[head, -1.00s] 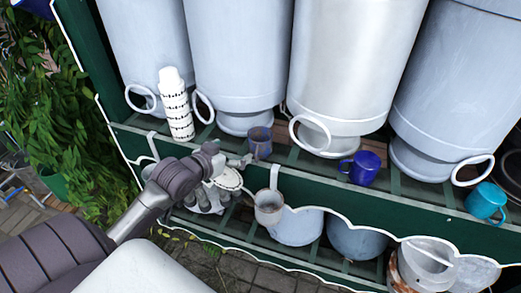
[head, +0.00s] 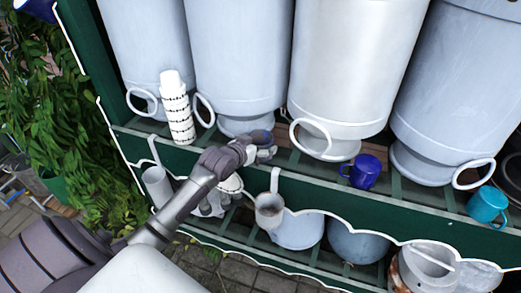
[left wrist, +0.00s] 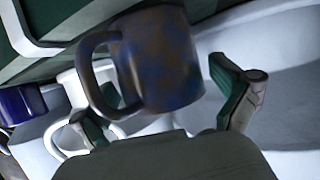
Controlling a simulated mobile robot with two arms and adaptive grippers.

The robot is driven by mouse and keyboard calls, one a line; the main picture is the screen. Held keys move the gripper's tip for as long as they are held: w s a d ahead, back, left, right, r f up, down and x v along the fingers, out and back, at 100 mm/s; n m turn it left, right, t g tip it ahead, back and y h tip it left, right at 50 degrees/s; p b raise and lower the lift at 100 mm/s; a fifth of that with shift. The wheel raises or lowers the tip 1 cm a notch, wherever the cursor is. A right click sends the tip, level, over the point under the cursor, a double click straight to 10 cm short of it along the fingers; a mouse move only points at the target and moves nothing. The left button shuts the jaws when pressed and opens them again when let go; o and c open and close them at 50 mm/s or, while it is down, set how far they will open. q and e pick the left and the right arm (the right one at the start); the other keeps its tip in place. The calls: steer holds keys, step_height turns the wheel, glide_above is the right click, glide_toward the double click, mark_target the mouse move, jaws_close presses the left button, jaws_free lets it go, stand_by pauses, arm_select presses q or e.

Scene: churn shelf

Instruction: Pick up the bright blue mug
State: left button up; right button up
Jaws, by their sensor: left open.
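A vivid deep blue mug (head: 364,171) stands on the shelf right of centre in the head view. A blue mug shows at the left edge of the left wrist view (left wrist: 20,103). A turquoise mug (head: 487,205) stands farther right. My left gripper (head: 263,150) is open at a dark, mottled blue-brown mug (head: 260,136) on the shelf, left of the deep blue mug. In the left wrist view this mottled mug (left wrist: 160,60) fills the space ahead of the open fingers, its handle to the left. Contact cannot be told. My right gripper is not in view.
Large pale metal churns (head: 345,60) stand close behind the mugs, with ring handles sticking out. A stack of white cups (head: 177,108) stands left of my gripper. A metal ladle (head: 269,208) hangs on the green shelf edge (head: 400,215). Pails sit on the lower shelf.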

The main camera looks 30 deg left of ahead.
arm_select(q)
steer(key=shift+w+f, duration=0.1)
steer(key=shift+w, duration=0.15)
steer(key=c, duration=1.2)
